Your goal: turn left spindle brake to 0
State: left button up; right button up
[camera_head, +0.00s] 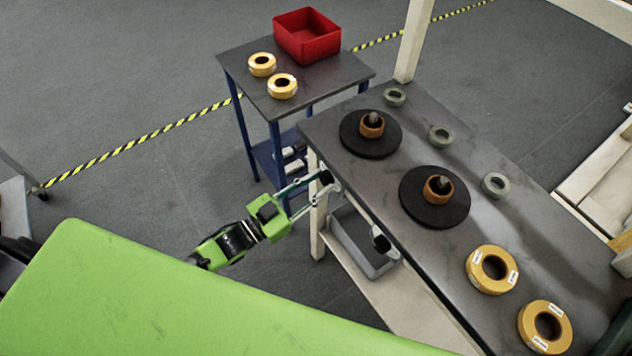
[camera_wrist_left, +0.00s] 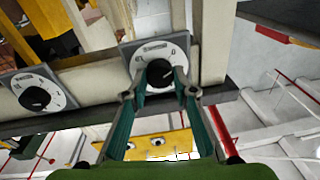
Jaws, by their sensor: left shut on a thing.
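The left spindle brake knob, black on a pale square dial plate with markings, is on the side of the steel table; it shows in the left wrist view (camera_wrist_left: 158,73), with its plate (camera_wrist_left: 130,55) around it. My left gripper (camera_head: 322,180) is shut on this knob; its two fingers also show in the left wrist view (camera_wrist_left: 162,88). The fingers hide part of the dial, and I cannot read the exact setting. A second, similar knob (camera_wrist_left: 35,98) is on its own plate, left in the left wrist view. My right gripper is not in view.
The steel table (camera_head: 458,225) carries two black discs with orange collars, grey rings and yellow rolls. A grey bin (camera_head: 360,245) is below it. A smaller table (camera_head: 330,80) behind holds a red bin (camera_head: 307,36) and two yellow rolls. Open floor lies left.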

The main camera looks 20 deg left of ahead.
pick_arm(q)
jog(key=shift+s+n+p, duration=0.1)
jog(key=shift+n+p, duration=0.25)
jog(key=shift+n, duration=1.35)
jog(key=shift+y, duration=0.3)
jog(key=o, duration=1.1)
jog(key=v, duration=1.2)
